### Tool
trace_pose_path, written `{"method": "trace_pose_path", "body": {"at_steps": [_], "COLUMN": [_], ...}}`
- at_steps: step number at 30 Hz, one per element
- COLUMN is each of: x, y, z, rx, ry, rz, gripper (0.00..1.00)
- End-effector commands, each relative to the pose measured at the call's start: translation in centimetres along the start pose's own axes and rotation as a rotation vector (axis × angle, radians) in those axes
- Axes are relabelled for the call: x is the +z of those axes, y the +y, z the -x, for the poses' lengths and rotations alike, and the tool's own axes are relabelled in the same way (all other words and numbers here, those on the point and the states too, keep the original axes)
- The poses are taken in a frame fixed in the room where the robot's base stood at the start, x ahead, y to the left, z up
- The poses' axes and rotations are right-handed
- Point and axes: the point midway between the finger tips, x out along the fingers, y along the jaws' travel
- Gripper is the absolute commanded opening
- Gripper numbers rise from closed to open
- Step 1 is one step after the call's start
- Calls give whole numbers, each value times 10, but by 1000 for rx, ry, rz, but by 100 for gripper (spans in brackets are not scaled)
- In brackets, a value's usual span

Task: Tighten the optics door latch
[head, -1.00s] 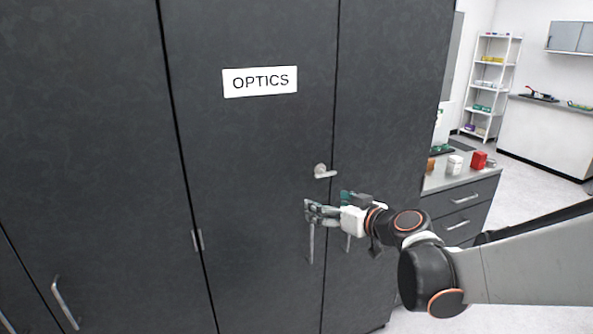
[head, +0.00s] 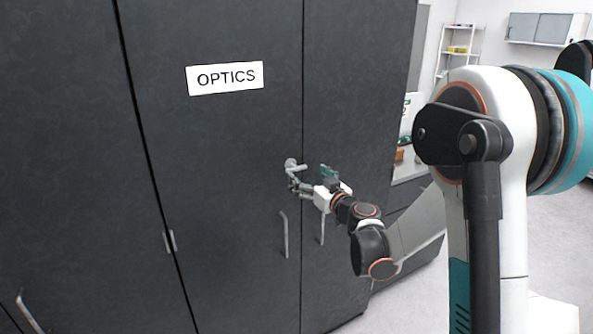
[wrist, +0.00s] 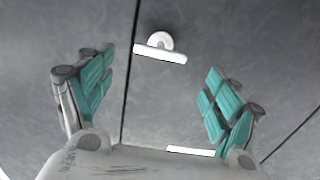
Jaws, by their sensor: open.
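The optics door (head: 215,140) is a dark grey cabinet door with a white OPTICS sign (head: 225,78). The latch (head: 290,164) is a small light-grey lever on a round boss near the door's right edge. In the wrist view the latch (wrist: 160,52) lies roughly level, ahead of the fingers and between their lines. My gripper (head: 308,179) is just below and right of the latch in the head view, and partly covers its surroundings. In the wrist view my gripper (wrist: 154,95) is open and empty, with teal finger pads apart and the latch beyond them.
A vertical bar handle (head: 285,235) hangs on the optics door below the latch, with another handle (head: 322,229) on the neighbouring door. A grey counter with drawers (head: 405,225) stands to the right. Shelves (head: 457,48) are farther back. Floor is clear at right.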

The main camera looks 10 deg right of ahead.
Motion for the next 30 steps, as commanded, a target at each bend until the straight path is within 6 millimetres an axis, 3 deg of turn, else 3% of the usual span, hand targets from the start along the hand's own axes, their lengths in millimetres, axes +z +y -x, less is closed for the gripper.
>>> {"method": "trace_pose_path", "body": {"at_steps": [6,12,25,30], "x": [2,1,0,0], "y": [0,0,0,0], "z": [-42,-67,-76,-76], "rx": [-1,0,0,0], "ry": [0,0,0,0], "rz": [0,0,0,0], "gripper": [82,82,82,46]}}
